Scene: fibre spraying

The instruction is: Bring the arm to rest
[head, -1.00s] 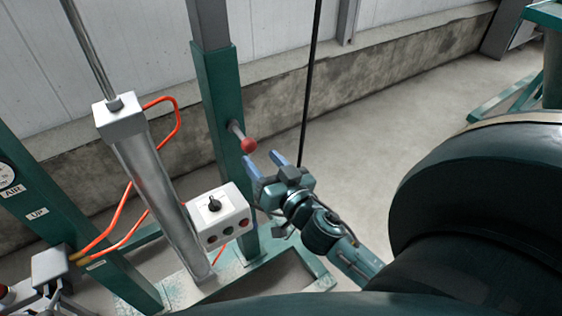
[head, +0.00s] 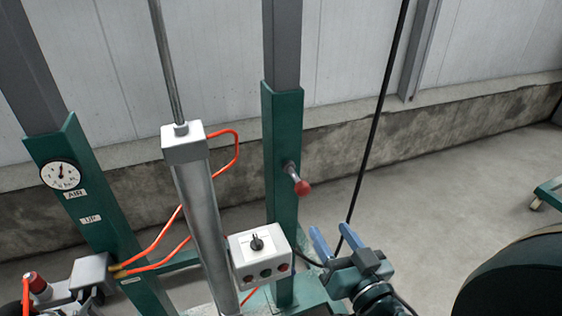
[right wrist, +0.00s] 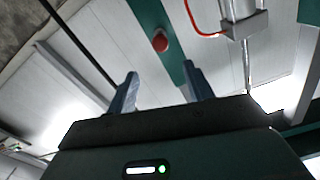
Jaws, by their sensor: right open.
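My right gripper (head: 334,240) is at the lower right of the head view, its two blue fingers spread and pointing up, with nothing between them. In the right wrist view its open fingers (right wrist: 160,88) show against the wall, also empty. A red-knobbed pin (head: 298,182) sticks out of the green post (head: 283,150), above and left of the fingers and apart from them. The red knob also shows in the right wrist view (right wrist: 160,41), beyond the gap between the fingers. My left gripper is not in view.
A control box (head: 260,254) with a switch and buttons is left of the gripper. A steel cylinder (head: 200,220) with orange hoses and a gauge (head: 61,175) stand further left. A black cable (head: 372,130) hangs behind the gripper. Open floor (head: 440,190) lies to the right.

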